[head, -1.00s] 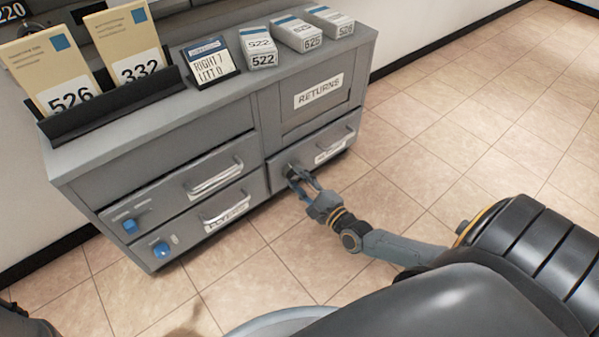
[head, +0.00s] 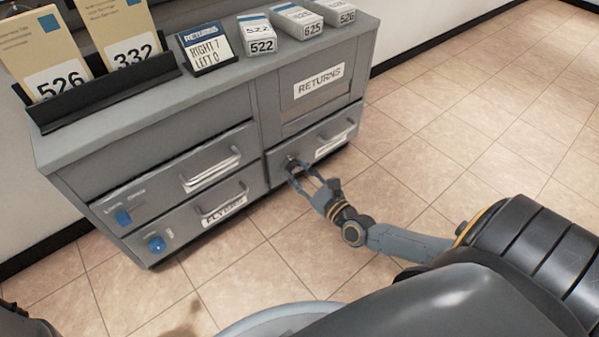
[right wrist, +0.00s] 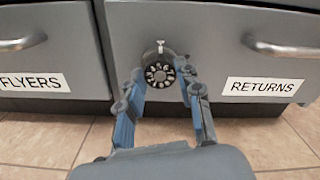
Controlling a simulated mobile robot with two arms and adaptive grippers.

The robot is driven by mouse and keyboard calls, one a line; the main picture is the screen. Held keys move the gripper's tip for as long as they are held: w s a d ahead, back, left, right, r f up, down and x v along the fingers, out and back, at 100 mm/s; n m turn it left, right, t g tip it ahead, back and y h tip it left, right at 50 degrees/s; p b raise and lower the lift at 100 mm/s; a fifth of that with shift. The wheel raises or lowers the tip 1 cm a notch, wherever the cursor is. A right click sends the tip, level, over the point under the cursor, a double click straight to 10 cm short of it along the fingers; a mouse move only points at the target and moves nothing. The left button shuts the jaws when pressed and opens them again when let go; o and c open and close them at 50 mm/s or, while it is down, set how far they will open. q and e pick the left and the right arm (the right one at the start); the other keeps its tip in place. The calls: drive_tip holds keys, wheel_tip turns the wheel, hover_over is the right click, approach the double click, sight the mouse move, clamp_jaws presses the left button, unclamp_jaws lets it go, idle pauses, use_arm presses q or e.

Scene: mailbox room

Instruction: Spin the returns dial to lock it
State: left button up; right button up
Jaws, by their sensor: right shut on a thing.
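The returns dial (right wrist: 159,73) is a small dark round dial with pale numbers on the front of the lower right drawer (right wrist: 240,70). A small pale pointer sits above it. The drawer carries a RETURNS label (right wrist: 262,87) and is closed. My right gripper (right wrist: 160,80) is shut on the dial, one fingertip at each side of it. In the head view the right gripper (head: 294,170) reaches the dial from the front, and its fingers partly hide the dial. The dial's numbers are too small to read surely. My left gripper is not in view.
A card on the cabinet top (head: 207,52) reads RIGHT 7, LEFT 0. Beside it are numbered boxes (head: 297,20) and a black rack (head: 90,100) of envelopes. The tiled floor (head: 450,130) to the right is clear.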

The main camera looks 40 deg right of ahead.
drive_tip(key=shift+m, duration=0.3)
idle(0.4)
drive_tip(key=o, duration=1.2)
drive_tip(key=shift+c, duration=0.2)
drive_tip(key=s, duration=1.2)
drive_tip(key=shift+d, duration=0.45)
